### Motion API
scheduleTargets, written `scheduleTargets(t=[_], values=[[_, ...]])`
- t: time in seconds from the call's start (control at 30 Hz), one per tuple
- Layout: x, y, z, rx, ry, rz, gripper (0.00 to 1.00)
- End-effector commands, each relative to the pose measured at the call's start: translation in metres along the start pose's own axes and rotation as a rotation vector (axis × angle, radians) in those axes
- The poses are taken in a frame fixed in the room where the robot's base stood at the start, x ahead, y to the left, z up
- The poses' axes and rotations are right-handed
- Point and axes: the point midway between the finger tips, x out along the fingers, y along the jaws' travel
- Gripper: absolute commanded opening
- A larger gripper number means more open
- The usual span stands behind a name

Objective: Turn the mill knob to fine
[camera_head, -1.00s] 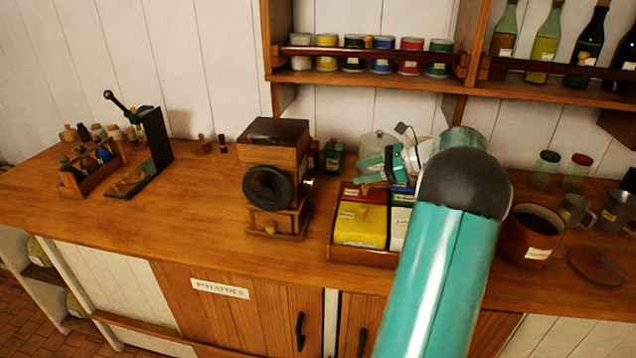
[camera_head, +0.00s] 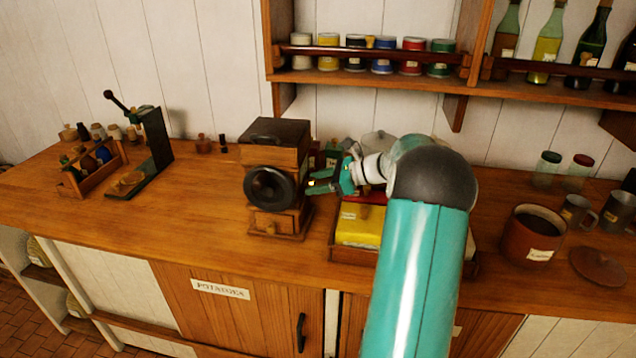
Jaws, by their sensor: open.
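The wooden mill (camera_head: 275,145) stands on the counter at the picture's middle left. It has a dark top, a small drawer below and a round black knob (camera_head: 270,188) on its front face. My teal gripper (camera_head: 312,182) is just right of the mill, at about the knob's height, with its fingers open and pointing left toward the mill. Nothing shows between the fingers. A gap to the knob is visible, but whether a fingertip touches the mill's side cannot be told. The knob's setting marks are not readable.
A wooden tray (camera_head: 345,255) with a yellow box (camera_head: 358,225) lies under my arm. A brown pot (camera_head: 533,235) and metal mugs stand to the right. A bottle rack (camera_head: 92,168) and a green-black stand (camera_head: 155,150) are at left.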

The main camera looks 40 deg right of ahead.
Motion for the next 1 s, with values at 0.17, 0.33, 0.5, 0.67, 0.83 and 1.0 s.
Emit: scheduleTargets(t=[0.17,0.33,0.5,0.67,0.83,1.0], values=[[0.0007,0.0000,0.0000,0.000,0.000,0.000,0.52],[0.0006,0.0000,0.0000,0.000,0.000,0.000,0.32],[0.0004,0.0000,0.0000,0.000,0.000,0.000,0.07],[0.0003,0.0001,0.0001,-0.007,0.000,-0.003,0.07],[0.0002,0.0006,0.0002,-0.041,-0.001,-0.016,0.07],[0.0000,0.0012,0.0003,-0.117,0.000,-0.049,0.07]])
